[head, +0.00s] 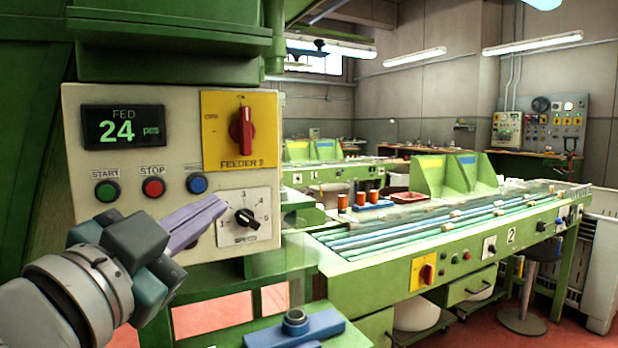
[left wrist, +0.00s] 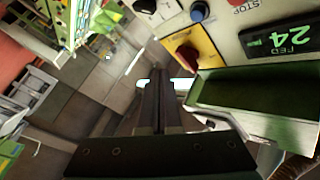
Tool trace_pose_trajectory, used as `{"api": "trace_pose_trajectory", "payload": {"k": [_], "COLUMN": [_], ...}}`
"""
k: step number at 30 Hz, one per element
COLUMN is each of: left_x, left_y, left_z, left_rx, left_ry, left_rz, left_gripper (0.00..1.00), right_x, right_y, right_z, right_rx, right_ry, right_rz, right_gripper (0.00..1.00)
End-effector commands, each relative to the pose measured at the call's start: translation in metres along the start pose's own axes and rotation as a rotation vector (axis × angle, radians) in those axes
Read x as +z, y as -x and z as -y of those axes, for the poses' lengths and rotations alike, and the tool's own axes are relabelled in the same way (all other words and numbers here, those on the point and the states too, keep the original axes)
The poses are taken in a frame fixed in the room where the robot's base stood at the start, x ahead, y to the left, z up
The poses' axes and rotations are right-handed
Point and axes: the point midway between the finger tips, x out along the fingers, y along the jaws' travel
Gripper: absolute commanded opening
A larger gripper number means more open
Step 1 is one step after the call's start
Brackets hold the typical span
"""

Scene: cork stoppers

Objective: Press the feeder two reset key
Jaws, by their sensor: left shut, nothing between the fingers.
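The feeder 2 control panel (head: 130,222) is a pale plate on the green machine at the left. Its display (head: 123,127) reads FED 24 pcs. Below are a green START key (head: 107,191), a red STOP key (head: 153,187) and a blue key (head: 197,184), whose label is too small to read. The blue key also shows in the left wrist view (left wrist: 198,12). My left gripper (head: 222,203) is shut and empty, its fingertips in front of the panel, below and right of the blue key in the head view. I cannot tell its gap from the panel. My right gripper is out of view.
A red rotary switch (head: 242,131) on a yellow plate sits above the keys, and a black speed dial (head: 247,218) sits at lower right of the panel. A green conveyor bench (head: 375,282) stands to the right. A blue fixture (head: 295,330) is at the bottom.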

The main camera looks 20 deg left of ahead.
Motion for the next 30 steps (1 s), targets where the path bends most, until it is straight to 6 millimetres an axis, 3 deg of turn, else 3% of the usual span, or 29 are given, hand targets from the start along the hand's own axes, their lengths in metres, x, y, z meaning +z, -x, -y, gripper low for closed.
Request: {"api": "trace_pose_trajectory", "payload": {"k": [8, 22, 30], "left_x": [0.003, 0.034, 0.044], "left_y": [-0.004, -0.046, -0.06], "left_z": [0.002, 0.033, 0.043], "left_rx": [0.001, 0.0, 0.0], "left_ry": [-0.001, -0.001, 0.0], "left_rz": [0.0, 0.0, 0.0], "left_gripper": [0.0, 0.0, 0.0], "right_x": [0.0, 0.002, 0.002], "right_y": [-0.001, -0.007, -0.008], "right_z": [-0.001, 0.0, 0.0], "right_rx": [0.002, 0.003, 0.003], "right_ry": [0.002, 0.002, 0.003], "right_rz": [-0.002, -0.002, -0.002], "right_gripper": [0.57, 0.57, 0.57]}}
